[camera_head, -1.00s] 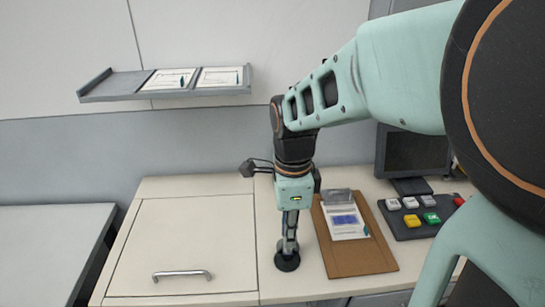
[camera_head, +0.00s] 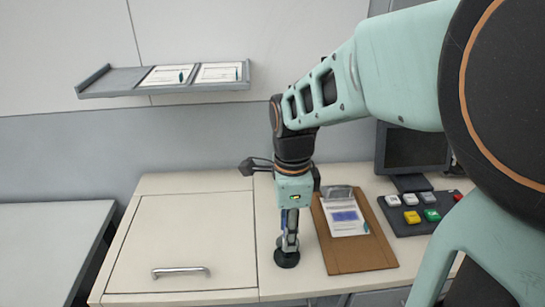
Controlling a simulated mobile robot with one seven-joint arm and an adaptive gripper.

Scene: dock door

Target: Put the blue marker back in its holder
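My gripper (camera_head: 288,246) points straight down at the front of the counter, right above a small black round holder (camera_head: 286,260). A narrow strip of blue, which looks like the blue marker (camera_head: 284,222), shows upright along the left side of the fingers. Most of it is hidden by my gripper. The fingers are seen nearly edge-on, so I cannot tell whether they are closed on the marker. I also cannot tell whether the marker's lower end is inside the holder.
A brown clipboard (camera_head: 358,258) with a paper lies just right of my gripper. Beyond it are a button panel (camera_head: 416,224) and a dark monitor (camera_head: 415,153). A wall shelf (camera_head: 115,84) holds two documents. The counter's left part, a handled panel (camera_head: 185,240), is clear.

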